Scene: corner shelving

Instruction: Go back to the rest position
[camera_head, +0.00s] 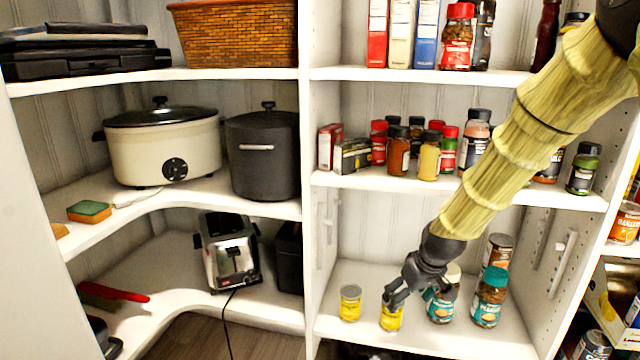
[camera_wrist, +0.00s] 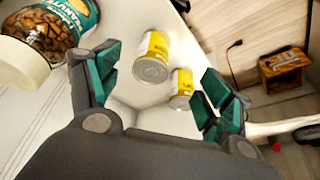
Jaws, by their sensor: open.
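My gripper (camera_head: 398,289) is at the end of my yellow-green arm, low over the bottom shelf on the right. In the wrist view my gripper (camera_wrist: 155,105) is open, with teal pads on both fingers. A yellow can (camera_head: 391,317) stands just below the fingers in the head view, partly hidden by them. A second yellow can (camera_head: 350,303) stands to its left. In the wrist view one yellow can (camera_wrist: 153,57) shows between the fingers, apart from both pads. The other yellow can (camera_wrist: 182,88) is near the right finger.
Peanut jars (camera_head: 489,297) (camera_head: 441,301) stand right of my gripper; one jar (camera_wrist: 48,45) is close by the left finger in the wrist view. Spice jars (camera_head: 429,157) fill the shelf above. A toaster (camera_head: 229,252) is on the left lower shelf.

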